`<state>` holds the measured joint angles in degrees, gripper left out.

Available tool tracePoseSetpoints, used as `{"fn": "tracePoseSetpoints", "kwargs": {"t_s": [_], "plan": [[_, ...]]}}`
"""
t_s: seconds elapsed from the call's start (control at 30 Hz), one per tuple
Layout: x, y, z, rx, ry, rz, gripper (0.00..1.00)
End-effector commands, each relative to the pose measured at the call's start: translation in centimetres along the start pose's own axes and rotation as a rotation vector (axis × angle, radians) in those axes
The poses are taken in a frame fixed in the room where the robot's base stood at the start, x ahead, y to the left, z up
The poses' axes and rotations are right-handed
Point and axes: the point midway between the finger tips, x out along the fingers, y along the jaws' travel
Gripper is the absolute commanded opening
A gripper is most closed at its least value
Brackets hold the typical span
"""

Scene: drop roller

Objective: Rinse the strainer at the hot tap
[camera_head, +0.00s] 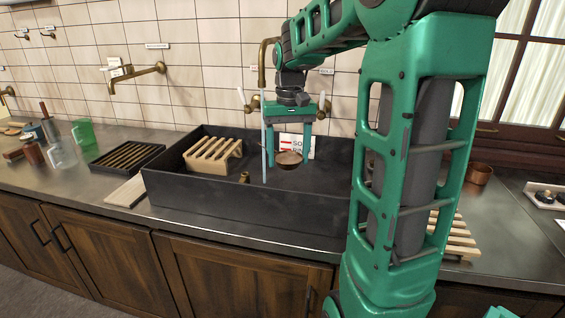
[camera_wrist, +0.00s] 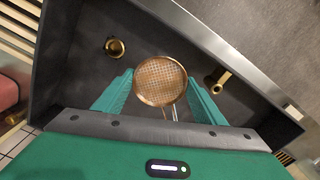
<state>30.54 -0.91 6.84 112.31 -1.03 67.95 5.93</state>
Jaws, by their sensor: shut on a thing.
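The strainer (camera_head: 288,160) is a small round copper-coloured mesh bowl, held above the floor of the dark sink (camera_head: 215,191). My gripper (camera_head: 288,150) points down over the sink and is shut on the strainer. In the wrist view the mesh (camera_wrist: 160,80) shows between the two teal fingers; a thin handle runs back toward the palm, and the exact grip is hidden. A brass tap (camera_head: 262,65) rises at the wall behind my gripper. A pale vertical streak (camera_head: 264,158), looking like running water, falls just left of the strainer. I cannot tell whether it touches.
A wooden rack (camera_head: 212,155) stands in the sink's left part. Another brass spout (camera_head: 143,73) projects from the wall at left. A brass drain (camera_wrist: 115,47) lies in the sink floor.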

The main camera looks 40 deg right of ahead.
Motion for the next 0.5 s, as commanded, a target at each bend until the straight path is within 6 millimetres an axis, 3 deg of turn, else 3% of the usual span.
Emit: {"fn": "tracePoseSetpoints", "kwargs": {"t_s": [0.5], "plan": [[0.0, 0.48, -0.12, -0.001, 0.0, 0.0, 0.42]]}}
